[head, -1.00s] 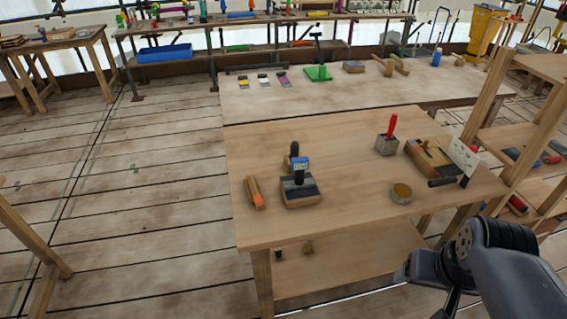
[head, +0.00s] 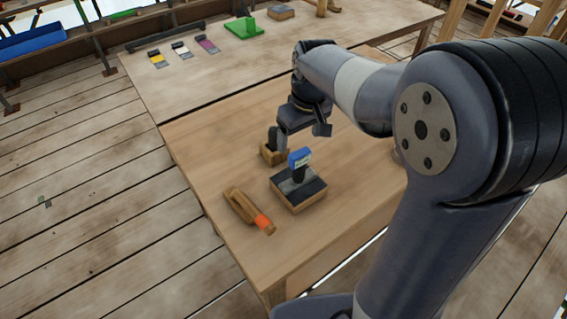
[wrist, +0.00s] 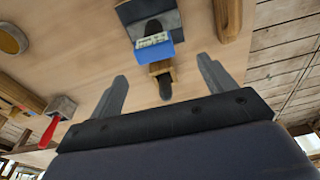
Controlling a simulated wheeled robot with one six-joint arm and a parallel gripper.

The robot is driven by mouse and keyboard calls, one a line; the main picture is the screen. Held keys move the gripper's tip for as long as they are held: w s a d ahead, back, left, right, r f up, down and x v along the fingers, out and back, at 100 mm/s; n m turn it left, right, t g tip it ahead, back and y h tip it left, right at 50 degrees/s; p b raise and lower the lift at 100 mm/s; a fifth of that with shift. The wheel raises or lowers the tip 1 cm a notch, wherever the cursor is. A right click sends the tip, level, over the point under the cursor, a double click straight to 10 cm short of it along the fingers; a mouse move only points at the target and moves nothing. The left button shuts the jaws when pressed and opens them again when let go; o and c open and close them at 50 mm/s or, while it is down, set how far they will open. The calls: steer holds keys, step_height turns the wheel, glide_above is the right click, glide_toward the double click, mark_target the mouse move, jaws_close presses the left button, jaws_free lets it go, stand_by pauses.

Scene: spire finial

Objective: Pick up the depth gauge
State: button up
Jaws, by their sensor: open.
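The likely depth gauge (head: 299,159) is a blue-headed piece with a pale label or display and a dark stem. It stands upright on or in a wooden block with a dark grey top (head: 298,194). In the wrist view the blue head (wrist: 154,49) shows just beyond the fingertips, between their lines. Directly behind it is a small wooden block (head: 268,155) with a black upright part; it lies between the fingers in the wrist view (wrist: 160,68). My gripper (head: 303,137) is open and empty, above and behind the gauge.
A wooden tool with an orange end (head: 248,210) lies left of the dark-topped block. A block with a red handle (wrist: 55,115) and a round tin (wrist: 12,38) show in the wrist view. The table (head: 200,140) is clear at its back left.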

mark_target(298, 153)
steer(key=f, duration=0.4)
steer(key=shift+w+a+f, duration=0.1)
steer(key=shift+w+f, duration=0.1)
steer(key=shift+f, duration=0.15)
steer(key=shift+w+f+p, duration=0.15)
steer(key=shift+f+p, duration=0.2)
steer(key=shift+f, duration=1.05)
steer(key=shift+w+f+p, duration=0.15)
steer(key=shift+f+p, duration=0.2)
steer(key=shift+f, duration=1)
